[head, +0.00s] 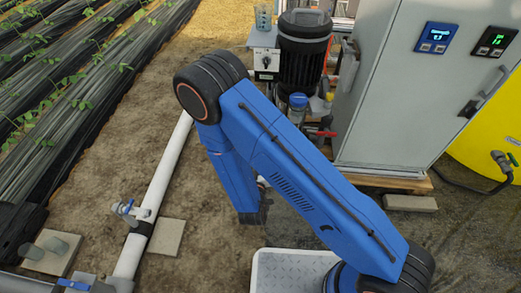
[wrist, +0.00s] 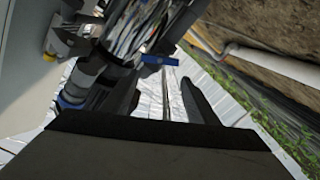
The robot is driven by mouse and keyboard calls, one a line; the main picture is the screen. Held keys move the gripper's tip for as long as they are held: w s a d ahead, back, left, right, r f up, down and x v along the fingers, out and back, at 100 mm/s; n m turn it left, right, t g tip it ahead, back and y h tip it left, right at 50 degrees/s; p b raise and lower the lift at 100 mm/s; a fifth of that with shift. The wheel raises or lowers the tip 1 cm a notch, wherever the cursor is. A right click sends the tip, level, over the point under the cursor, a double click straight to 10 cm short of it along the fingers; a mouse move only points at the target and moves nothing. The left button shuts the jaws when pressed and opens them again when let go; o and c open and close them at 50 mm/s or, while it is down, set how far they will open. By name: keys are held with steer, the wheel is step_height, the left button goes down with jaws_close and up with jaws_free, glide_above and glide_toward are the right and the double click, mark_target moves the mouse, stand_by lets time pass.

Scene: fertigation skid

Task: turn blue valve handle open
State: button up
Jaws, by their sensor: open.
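A small blue valve handle (head: 127,207) stands on a fitting of the white pipe at the left in the head view. A second blue handle (head: 75,285) shows at the bottom left edge, cut off by the frame. In the wrist view, a small blue piece (wrist: 160,61) lies beyond the fingers; I cannot tell whether it is a valve handle. In the head view my arm hides the gripper.
A grey cabinet (head: 388,95) with small displays stands at the right, beside a black motor pump (head: 303,50). A yellow tank (head: 485,135) is behind it. The white pipe (head: 163,175) crosses bare soil beside covered crop rows (head: 65,75). The soil between pipe and arm is mostly clear.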

steer(key=shift+m+g+h, duration=0.4)
steer(key=shift+g+h, duration=0.1)
steer(key=shift+g, duration=0.1)
steer(key=a+r, duration=0.1)
steer(key=w+a+r, duration=0.1)
steer(key=a+r, duration=0.1)
steer(key=shift+a+r, duration=0.15)
steer(key=shift+r, duration=0.1)
jaws_close()
steer(key=a+r+g, duration=0.1)
steer(key=a+r, duration=0.2)
steer(key=w+d+f, duration=0.3)
steer(key=w+f, duration=0.2)
steer(key=w, duration=0.4)
steer(key=shift+w+d+f, duration=0.2)
steer(key=shift+w+f, duration=0.1)
steer(key=shift+f, duration=0.1)
